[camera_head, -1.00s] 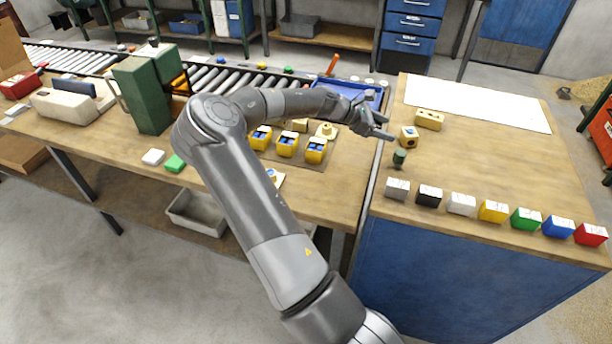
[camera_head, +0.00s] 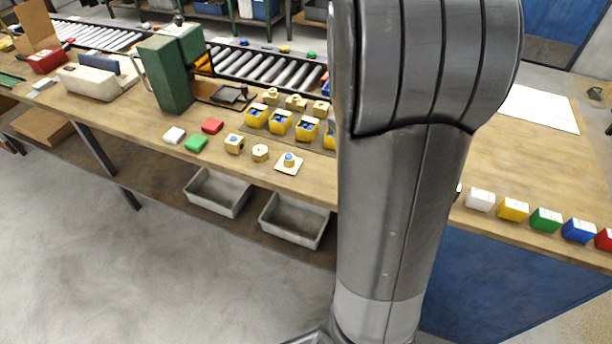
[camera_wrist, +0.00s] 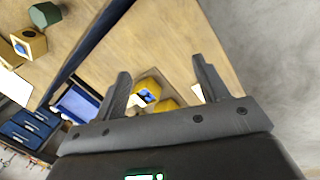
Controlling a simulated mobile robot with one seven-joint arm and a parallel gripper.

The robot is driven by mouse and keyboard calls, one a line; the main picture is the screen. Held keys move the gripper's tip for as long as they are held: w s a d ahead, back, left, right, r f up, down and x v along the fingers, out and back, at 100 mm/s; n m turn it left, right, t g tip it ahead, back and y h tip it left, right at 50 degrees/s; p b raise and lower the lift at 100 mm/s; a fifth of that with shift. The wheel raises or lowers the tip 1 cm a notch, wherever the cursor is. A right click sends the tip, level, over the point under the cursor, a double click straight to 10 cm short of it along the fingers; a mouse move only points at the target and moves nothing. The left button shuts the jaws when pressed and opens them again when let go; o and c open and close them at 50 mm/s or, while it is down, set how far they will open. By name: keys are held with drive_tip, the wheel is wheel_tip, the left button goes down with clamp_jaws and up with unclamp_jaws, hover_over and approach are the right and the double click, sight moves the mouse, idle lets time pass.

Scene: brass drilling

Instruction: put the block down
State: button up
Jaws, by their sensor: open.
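My gripper (camera_wrist: 160,68) is open in the wrist view, with its two dark fingers wide apart and no block gripped. Beyond the fingers are yellow bins (camera_wrist: 150,88) on a wooden table. In the head view my arm hides my gripper and that block. Other brass pieces show there: a block (camera_head: 234,143), a hexagonal piece (camera_head: 260,152) and a piece on a pale plate (camera_head: 289,162).
Yellow bins (camera_head: 280,126) with blue contents stand behind those pieces. Coloured boxes (camera_head: 545,220) line the right bench's front edge. Bare wood lies behind them.

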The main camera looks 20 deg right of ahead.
drive_tip(key=s+a+r+m+t+y, duration=0.1)
drive_tip(key=s+a+r+m+t, duration=0.1)
drive_tip(key=s+a+r, duration=0.3)
drive_tip(key=s+a+r+m+t+y, duration=0.1)
drive_tip(key=s+a+r+m+t, duration=0.1)
drive_tip(key=s+a+r, duration=0.4)
drive_tip(key=s+a+t, duration=0.1)
drive_tip(key=s+a, duration=0.4)
drive_tip(key=a, duration=0.3)
drive_tip(key=shift+s+r, duration=0.3)
drive_tip(key=shift+s, duration=0.05)
